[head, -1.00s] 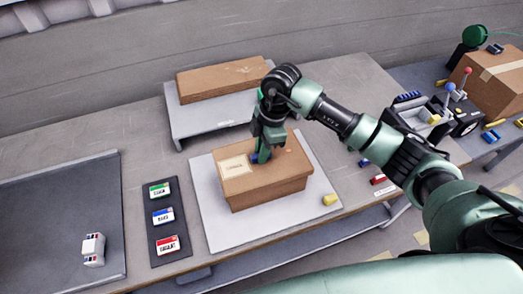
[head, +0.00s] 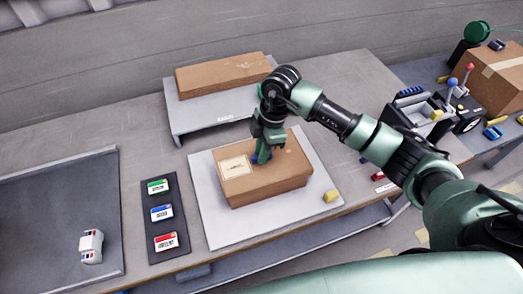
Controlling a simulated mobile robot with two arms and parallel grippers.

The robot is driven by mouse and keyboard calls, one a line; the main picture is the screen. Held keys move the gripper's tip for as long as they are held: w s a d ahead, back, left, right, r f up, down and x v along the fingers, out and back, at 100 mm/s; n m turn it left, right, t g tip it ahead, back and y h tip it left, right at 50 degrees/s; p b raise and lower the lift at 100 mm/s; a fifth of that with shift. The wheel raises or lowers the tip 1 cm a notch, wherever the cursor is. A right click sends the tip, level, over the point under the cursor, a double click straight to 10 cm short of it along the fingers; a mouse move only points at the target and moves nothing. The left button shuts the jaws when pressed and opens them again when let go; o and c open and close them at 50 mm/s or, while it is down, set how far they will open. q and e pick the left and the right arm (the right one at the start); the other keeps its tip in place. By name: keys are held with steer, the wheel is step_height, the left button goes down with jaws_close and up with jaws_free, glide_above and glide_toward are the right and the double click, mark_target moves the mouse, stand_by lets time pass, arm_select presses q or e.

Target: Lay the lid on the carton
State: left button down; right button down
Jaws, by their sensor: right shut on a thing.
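The carton (head: 268,194) stands on a light grey mat (head: 224,228) in the middle of the table. The lid (head: 283,168) is a flat brown top with a pale printed label (head: 236,166), lying over the carton and lined up with it. I see no clear gap between them, but cannot tell whether the lid bears fully on the carton. My left gripper is not in view.
A flat brown box (head: 222,75) lies on a raised grey stand (head: 213,111) behind. A yellow block (head: 331,195) lies by the mat's right edge. A dark strip with cards (head: 163,213) and a dark tray (head: 60,215) with a white object (head: 91,246) are left.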

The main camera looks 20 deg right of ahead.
steer(key=shift+f, duration=0.45)
stand_by(0.7)
steer(key=c, duration=1.3)
jaws_free()
steer(key=shift+r, duration=0.15)
steer(key=r, duration=0.2)
steer(key=d+r+b, duration=0.1)
steer(key=r, duration=0.4)
steer(key=shift+d+r+b, duration=0.2)
steer(key=shift+d+b, duration=0.05)
steer(key=shift+b, duration=0.15)
